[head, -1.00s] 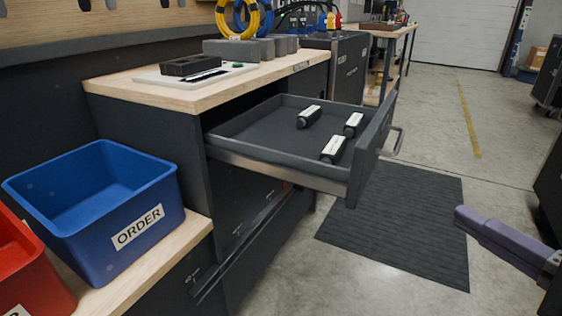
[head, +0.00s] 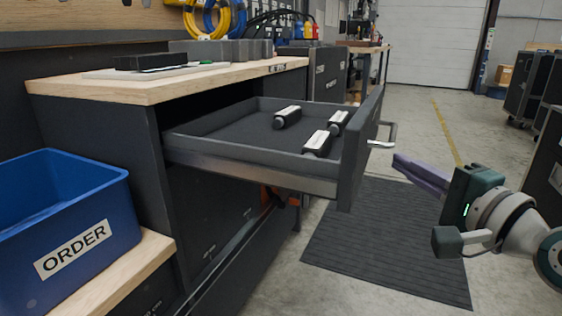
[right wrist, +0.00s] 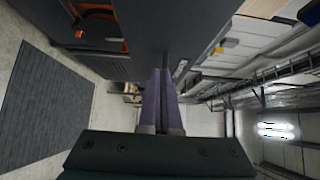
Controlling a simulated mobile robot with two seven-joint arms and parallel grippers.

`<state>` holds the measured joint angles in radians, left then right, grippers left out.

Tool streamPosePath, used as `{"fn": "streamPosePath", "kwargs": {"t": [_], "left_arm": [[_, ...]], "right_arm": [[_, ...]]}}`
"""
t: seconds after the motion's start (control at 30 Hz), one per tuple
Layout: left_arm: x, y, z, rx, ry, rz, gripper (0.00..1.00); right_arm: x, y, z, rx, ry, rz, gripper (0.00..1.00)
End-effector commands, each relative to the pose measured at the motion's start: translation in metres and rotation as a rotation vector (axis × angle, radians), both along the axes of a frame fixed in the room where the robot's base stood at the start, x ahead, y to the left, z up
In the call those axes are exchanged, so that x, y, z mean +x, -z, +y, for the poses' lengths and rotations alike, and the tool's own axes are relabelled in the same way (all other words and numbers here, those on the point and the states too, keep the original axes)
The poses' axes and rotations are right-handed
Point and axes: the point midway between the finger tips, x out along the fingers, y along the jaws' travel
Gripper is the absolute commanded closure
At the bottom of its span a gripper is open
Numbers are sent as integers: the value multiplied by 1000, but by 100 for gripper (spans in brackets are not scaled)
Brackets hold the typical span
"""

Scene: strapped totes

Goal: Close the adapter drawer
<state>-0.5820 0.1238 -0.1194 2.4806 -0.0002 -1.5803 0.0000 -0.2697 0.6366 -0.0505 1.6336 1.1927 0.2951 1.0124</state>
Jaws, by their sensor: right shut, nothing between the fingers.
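The adapter drawer (head: 362,150) is pulled well out of the dark cabinet in the head view. Several small black adapters with white labels, such as the one at the front (head: 318,143), lie in it. Its metal bar handle (head: 384,136) is on the outer face of the front panel. My right gripper (head: 398,162) has its purple fingers shut and empty, with the tips just right of and below the handle, apparently apart from it. The right wrist view shows the shut fingers (right wrist: 162,75) pointing towards a dark panel, likely the drawer front (right wrist: 200,30). My left gripper is not in view.
A blue ORDER bin (head: 95,225) stands on a wooden ledge at the left. The wooden worktop (head: 120,88) carries grey blocks and a tray. A dark ribbed mat (head: 385,245) lies on the floor under the drawer. Dark cases (head: 535,90) stand at the right.

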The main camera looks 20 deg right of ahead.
Motion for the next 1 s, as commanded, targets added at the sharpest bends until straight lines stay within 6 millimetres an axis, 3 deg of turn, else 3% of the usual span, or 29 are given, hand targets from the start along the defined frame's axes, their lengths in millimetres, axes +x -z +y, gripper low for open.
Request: {"fn": "streamPosePath", "kwargs": {"t": [0.23, 0.77, 1.0], "left_arm": [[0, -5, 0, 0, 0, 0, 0], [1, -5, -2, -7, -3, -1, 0], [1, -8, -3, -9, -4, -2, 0]], "right_arm": [[24, 0, 22, 3, 0, 0, 100], [28, 0, 27, 0, -1, 1, 100], [40, -1, 36, 3, -1, -1, 100]]}}
